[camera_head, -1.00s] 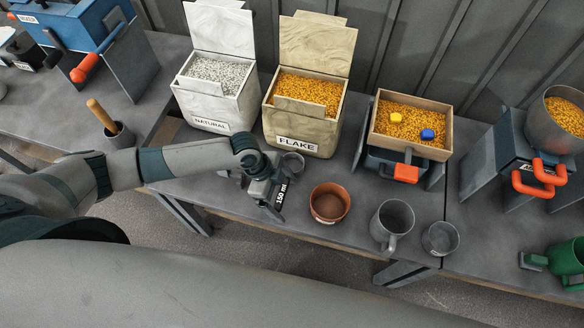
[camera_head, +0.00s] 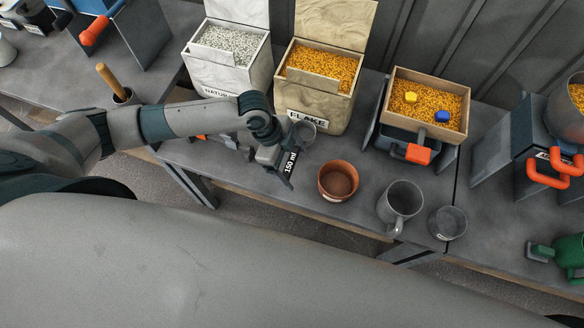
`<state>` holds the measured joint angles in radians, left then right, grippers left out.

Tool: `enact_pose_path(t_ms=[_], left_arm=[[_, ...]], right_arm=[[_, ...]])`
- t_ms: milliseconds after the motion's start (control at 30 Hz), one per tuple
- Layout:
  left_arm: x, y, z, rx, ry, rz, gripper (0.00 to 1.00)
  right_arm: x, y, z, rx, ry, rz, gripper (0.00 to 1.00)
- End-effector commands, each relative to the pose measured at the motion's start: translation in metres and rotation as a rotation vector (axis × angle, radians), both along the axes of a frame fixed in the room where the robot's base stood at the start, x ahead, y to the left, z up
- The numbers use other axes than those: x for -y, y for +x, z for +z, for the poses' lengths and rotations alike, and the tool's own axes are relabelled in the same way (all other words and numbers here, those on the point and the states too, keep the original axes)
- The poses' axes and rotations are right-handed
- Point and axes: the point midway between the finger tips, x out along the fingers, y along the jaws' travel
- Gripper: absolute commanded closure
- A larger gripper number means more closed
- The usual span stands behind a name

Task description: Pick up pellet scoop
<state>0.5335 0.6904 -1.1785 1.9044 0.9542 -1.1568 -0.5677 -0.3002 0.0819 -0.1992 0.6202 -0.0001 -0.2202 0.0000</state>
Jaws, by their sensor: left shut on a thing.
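The pellet scoop shows as a small grey cup (camera_head: 303,132) with a dark handle labelled "150 ml" (camera_head: 290,162), just in front of the flake bin. My left gripper (camera_head: 272,153) is shut on the scoop, at the handle side beside the cup. The fingers are mostly hidden by the wrist, and I cannot tell how far the scoop is above the table. My right gripper is not in view.
The flake bin (camera_head: 312,101) and natural bin (camera_head: 224,76) stand behind. A brown pot (camera_head: 338,180), grey mug (camera_head: 400,204) and grey cup (camera_head: 447,222) stand to the right. A wooden-rimmed tray (camera_head: 387,112) of yellow pellets is farther right.

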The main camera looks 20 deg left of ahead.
Motion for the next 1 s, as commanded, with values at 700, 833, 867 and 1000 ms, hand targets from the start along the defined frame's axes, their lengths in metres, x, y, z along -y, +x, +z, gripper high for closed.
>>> enact_pose_path(t_ms=[700,833,867,1000], left_arm=[[0.095,-0.057,0.063,-0.002,-0.004,-0.004,0.42],[0.096,-0.058,0.065,-0.002,-0.003,-0.004,0.42],[0.097,-0.058,0.065,-0.002,-0.003,-0.004,0.42],[0.096,-0.058,0.065,-0.002,-0.003,-0.003,0.42]], right_arm=[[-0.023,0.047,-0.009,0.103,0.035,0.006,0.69],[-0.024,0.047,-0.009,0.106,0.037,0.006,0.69],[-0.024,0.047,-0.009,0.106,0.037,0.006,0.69],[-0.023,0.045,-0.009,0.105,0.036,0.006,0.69]])
